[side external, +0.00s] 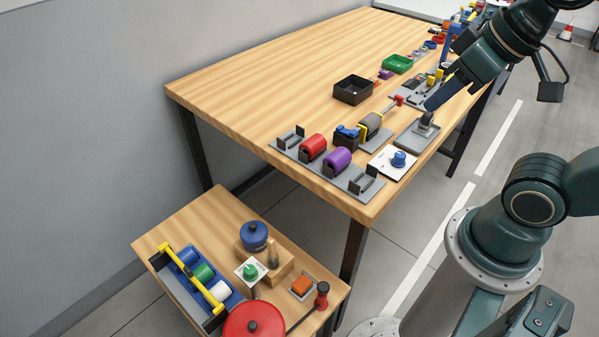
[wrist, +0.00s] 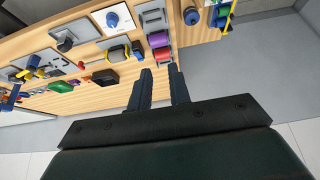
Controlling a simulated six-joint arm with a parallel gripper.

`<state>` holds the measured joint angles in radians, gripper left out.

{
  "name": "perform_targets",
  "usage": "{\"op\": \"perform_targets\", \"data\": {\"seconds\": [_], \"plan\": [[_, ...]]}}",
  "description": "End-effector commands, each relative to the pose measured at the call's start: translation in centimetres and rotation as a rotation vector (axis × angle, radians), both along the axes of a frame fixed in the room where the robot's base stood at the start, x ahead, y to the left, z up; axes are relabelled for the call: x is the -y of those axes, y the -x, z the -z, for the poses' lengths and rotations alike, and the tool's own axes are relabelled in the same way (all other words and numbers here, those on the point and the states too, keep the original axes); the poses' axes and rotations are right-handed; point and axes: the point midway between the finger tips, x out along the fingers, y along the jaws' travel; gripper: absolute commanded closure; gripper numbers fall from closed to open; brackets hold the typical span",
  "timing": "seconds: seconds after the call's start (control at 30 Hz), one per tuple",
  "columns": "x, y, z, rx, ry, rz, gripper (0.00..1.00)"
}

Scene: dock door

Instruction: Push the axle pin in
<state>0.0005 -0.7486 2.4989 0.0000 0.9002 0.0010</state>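My gripper (wrist: 160,80) shows two dark fingers with a clear gap and nothing between them in the wrist view. In the side view my gripper (side external: 433,102) is above the right part of the large table, near a grey plate with an upright block (side external: 425,127). A grey cylinder with yellow bands (side external: 370,124) sits beside a dark block on a plate. A thin rod with a red end (side external: 398,100) sticks out behind it and may be the axle pin. How deep the rod sits is not clear. The cylinder also shows in the wrist view (wrist: 116,53).
Red (side external: 312,146) and purple (side external: 337,159) rollers stand on a grey rack at the near edge. A white plate with a blue knob (side external: 399,159) is beside them. The table's left part is clear. A lower table (side external: 160,232) holds several items.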

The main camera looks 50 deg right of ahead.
Motion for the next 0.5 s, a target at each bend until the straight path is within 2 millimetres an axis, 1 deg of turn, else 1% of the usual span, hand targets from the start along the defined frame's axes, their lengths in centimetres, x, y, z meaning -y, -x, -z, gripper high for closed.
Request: {"op": "perform_targets", "data": {"seconds": [0.03,0.1,0.13,0.27,0.37,0.5], "plan": [[0.1,-0.1,-0.1,-0.002,-0.001,0.005,0.71],[0.2,-0.4,-0.2,-0.005,-0.004,0.018,0.57],[0.3,-0.5,-0.3,-0.009,-0.007,0.026,0.53],[0.8,-1.6,-0.9,-0.029,-0.022,0.083,0.53],[1.6,-2.9,-1.5,-0.051,-0.039,0.149,0.53],[3.1,-5.3,-2.3,-0.086,-0.070,0.266,0.53]]}}
